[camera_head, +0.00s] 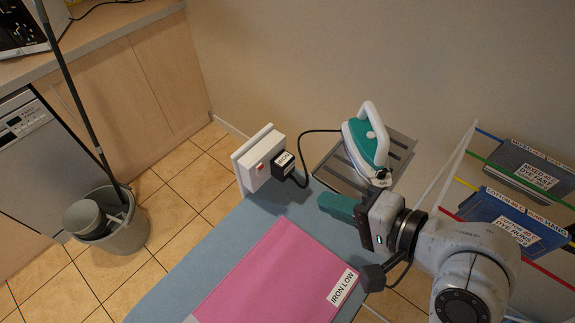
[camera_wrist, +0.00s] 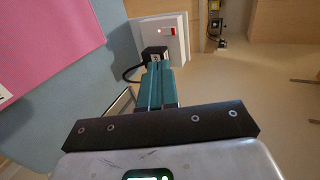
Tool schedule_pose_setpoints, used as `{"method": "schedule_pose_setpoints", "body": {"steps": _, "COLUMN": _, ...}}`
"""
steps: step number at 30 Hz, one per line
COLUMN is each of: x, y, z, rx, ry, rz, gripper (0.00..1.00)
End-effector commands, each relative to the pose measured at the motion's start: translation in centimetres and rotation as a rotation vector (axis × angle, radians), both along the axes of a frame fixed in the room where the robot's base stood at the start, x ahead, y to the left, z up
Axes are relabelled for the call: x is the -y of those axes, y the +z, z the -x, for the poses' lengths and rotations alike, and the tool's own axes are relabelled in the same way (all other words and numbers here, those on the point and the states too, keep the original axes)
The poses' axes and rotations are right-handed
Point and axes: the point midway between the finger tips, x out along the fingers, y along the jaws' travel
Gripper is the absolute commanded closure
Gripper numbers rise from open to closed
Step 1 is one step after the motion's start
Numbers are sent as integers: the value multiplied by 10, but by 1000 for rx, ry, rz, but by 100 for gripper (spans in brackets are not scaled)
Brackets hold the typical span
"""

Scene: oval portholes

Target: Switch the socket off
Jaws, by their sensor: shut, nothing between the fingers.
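The white socket box (camera_head: 251,167) stands upright at the far end of the ironing board. It carries a red switch (camera_head: 259,167) and a black plug (camera_head: 283,164) with a cable. In the wrist view the socket (camera_wrist: 181,48) shows a small lit red light (camera_wrist: 159,30) beside the red switch (camera_wrist: 173,31). The plug (camera_wrist: 154,53) is just beyond my fingertips in that view. My gripper (camera_head: 322,201), with teal fingers, is shut and empty. It is over the board, to the right of the socket and apart from it. The wrist view also shows my gripper (camera_wrist: 160,66).
A teal and white iron (camera_head: 367,143) stands on a metal rest (camera_head: 333,171) behind my gripper. Pink cloth (camera_head: 265,283) labelled "IRON LOW" lies on the blue board (camera_head: 190,262). Folded cloths (camera_head: 515,215) hang on a rack at right. A bucket with a mop (camera_head: 124,235) stands at left.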

Motion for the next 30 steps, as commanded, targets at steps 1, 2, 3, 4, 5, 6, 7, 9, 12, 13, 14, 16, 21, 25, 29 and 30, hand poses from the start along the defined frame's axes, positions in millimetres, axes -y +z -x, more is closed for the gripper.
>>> {"method": "schedule_pose_setpoints", "body": {"steps": 1, "x": 0, "y": 0, "z": 0, "rx": -1, "ry": 0, "rz": 1, "gripper": 100}}
{"method": "schedule_pose_setpoints", "body": {"steps": 2, "x": 0, "y": 0, "z": 0, "rx": 0, "ry": -1, "rz": 2, "gripper": 100}}
{"method": "schedule_pose_setpoints", "body": {"steps": 3, "x": 0, "y": 0, "z": 0, "rx": 0, "ry": -1, "rz": 2, "gripper": 100}}
{"method": "schedule_pose_setpoints", "body": {"steps": 4, "x": 0, "y": 0, "z": 0, "rx": 0, "ry": -1, "rz": 2, "gripper": 100}}
{"method": "schedule_pose_setpoints", "body": {"steps": 5, "x": 1, "y": 0, "z": 0, "rx": 0, "ry": -1, "rz": 2, "gripper": 100}}
{"method": "schedule_pose_setpoints", "body": {"steps": 6, "x": 0, "y": -1, "z": 0, "rx": 1, "ry": 0, "rz": 3, "gripper": 100}}
{"method": "schedule_pose_setpoints", "body": {"steps": 7, "x": 0, "y": -1, "z": 0, "rx": 1, "ry": 0, "rz": 3, "gripper": 100}}
{"method": "schedule_pose_setpoints", "body": {"steps": 9, "x": -1, "y": -3, "z": -1, "rx": 0, "ry": 0, "rz": 4, "gripper": 100}}
{"method": "schedule_pose_setpoints", "body": {"steps": 12, "x": -3, "y": -6, "z": -4, "rx": 3, "ry": 0, "rz": 5, "gripper": 100}}
{"method": "schedule_pose_setpoints", "body": {"steps": 13, "x": -5, "y": -8, "z": -5, "rx": 4, "ry": 1, "rz": 5, "gripper": 100}}
{"method": "schedule_pose_setpoints", "body": {"steps": 14, "x": -6, "y": -9, "z": -6, "rx": 4, "ry": 1, "rz": 5, "gripper": 100}}
{"method": "schedule_pose_setpoints", "body": {"steps": 16, "x": -10, "y": -12, "z": -9, "rx": 4, "ry": 1, "rz": 4, "gripper": 100}}
{"method": "schedule_pose_setpoints", "body": {"steps": 21, "x": -23, "y": -15, "z": -18, "rx": 1, "ry": 3, "rz": 4, "gripper": 100}}
{"method": "schedule_pose_setpoints", "body": {"steps": 25, "x": -42, "y": -24, "z": -33, "rx": -2, "ry": 3, "rz": 5, "gripper": 100}}
{"method": "schedule_pose_setpoints", "body": {"steps": 29, "x": -61, "y": -35, "z": -47, "rx": -2, "ry": 2, "rz": 5, "gripper": 100}}
{"method": "schedule_pose_setpoints", "body": {"steps": 30, "x": -66, "y": -38, "z": -52, "rx": -2, "ry": 1, "rz": 6, "gripper": 100}}
